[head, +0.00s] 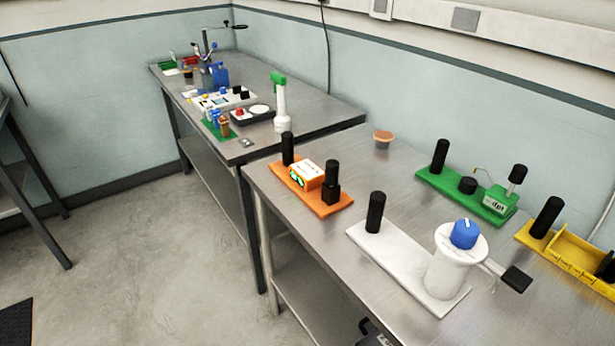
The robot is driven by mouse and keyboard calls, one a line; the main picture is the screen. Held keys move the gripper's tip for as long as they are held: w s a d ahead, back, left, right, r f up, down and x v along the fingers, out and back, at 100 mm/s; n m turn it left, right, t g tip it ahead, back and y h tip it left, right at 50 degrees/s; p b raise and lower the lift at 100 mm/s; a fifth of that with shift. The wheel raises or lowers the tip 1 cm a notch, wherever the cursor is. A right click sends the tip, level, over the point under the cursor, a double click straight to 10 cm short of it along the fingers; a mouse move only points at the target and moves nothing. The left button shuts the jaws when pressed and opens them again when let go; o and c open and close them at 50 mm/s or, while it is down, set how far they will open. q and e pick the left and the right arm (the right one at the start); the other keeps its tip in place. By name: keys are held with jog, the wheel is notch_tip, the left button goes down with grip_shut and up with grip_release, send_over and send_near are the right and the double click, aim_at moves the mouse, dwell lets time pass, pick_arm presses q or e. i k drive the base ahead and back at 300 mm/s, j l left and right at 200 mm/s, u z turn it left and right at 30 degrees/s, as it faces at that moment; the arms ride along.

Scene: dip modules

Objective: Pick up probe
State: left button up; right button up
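No part is clearly marked as the probe. On the near table, a green module (436,182) carries black posts, a small green box (499,200) with a thin bent wire, and a black-topped piece (517,174) at its back right. A white module (400,262) has a black post (375,212), a white cylinder with a blue knob (464,234), and a black block (517,278) beside it on pale leads. I cannot tell which piece is the probe. A dark piece (378,334) at the bottom edge may be part of my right gripper; no fingertips show. My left gripper is out of view.
An orange module (335,208) with black posts stands at the near table's left. A yellow module (570,252) is at the right edge. A small brown-topped cup (383,139) sits near the wall. The far table (322,113) holds several tools. Bare metal lies between the modules.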

aim_at(332, 167)
jog(key=i+j+z, duration=0.15)
jog(key=z, duration=0.3)
jog(key=i+j+z, duration=0.1)
jog(key=z, duration=0.35)
jog(key=j+z, duration=0.45)
jog(key=l, duration=0.1)
